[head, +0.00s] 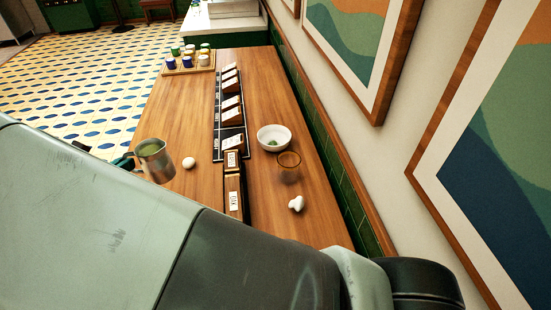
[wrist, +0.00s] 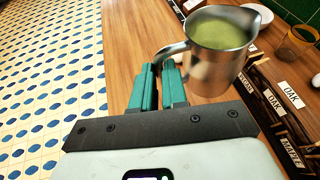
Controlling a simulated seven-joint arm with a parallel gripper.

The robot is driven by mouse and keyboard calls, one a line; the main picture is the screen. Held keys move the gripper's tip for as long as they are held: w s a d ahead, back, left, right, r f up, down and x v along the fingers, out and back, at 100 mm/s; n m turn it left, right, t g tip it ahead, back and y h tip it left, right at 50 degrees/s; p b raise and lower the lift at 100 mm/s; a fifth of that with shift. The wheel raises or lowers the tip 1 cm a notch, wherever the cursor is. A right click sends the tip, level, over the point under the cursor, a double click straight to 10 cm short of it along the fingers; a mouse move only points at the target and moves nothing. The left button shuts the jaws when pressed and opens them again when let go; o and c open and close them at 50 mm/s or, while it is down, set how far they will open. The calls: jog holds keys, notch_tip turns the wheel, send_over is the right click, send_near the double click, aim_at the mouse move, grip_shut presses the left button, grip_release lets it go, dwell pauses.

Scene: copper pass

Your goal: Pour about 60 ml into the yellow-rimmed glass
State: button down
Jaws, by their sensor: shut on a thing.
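A metal pitcher (head: 155,160) holding green liquid is at the left edge of the wooden counter, roughly upright. In the wrist view the pitcher (wrist: 217,55) is in front of my gripper (wrist: 162,75), whose teal fingers are shut on its handle. My gripper (head: 124,162) is partly hidden by my arm in the head view. I cannot tell whether the pitcher touches the counter. A clear glass with an amber-yellow rim (head: 289,167) stands on the right side of the counter and looks empty. It also shows at the upper right of the wrist view (wrist: 298,45).
A white bowl (head: 274,138) with something green stands beside the glass. White egg-like objects (head: 189,163) and (head: 296,203) lie on the counter. A black rack with labelled cards (head: 231,145) runs between pitcher and glass.

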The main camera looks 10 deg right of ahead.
jog(key=w+d+m+g+h, duration=0.5)
jog(key=w+d+m+h, duration=0.35)
jog(key=w+d, duration=1.45)
jog(key=shift+m+g, duration=0.3)
jog(key=shift+m, duration=0.05)
jog(key=shift+s+d+f, duration=0.15)
jog(key=shift+d+f, duration=0.1)
jog(key=shift+f, duration=0.65)
jog(key=shift+s+d+f, duration=0.15)
jog(key=shift+d+f, duration=0.1)
jog(key=shift+f, duration=0.7)
jog(key=shift+s+d+f, duration=0.15)
jog(key=shift+d+f, duration=0.1)
jog(key=shift+f, duration=0.65)
jog(key=shift+d+r, duration=0.1)
jog(key=s+d+r+m+t+y, duration=0.2)
jog(key=s+d+m+t+y, duration=0.1)
jog(key=s+d+m, duration=0.3)
jog(key=shift+s+d+m+t+y, duration=0.15)
jog(key=shift+d+m+t+y, duration=0.2)
jog(key=shift+y, duration=0.3)
jog(key=shift+s+d+r+m, duration=0.1)
jog(key=shift+s+r+m, duration=0.05)
jog(key=shift+r+m, duration=0.15)
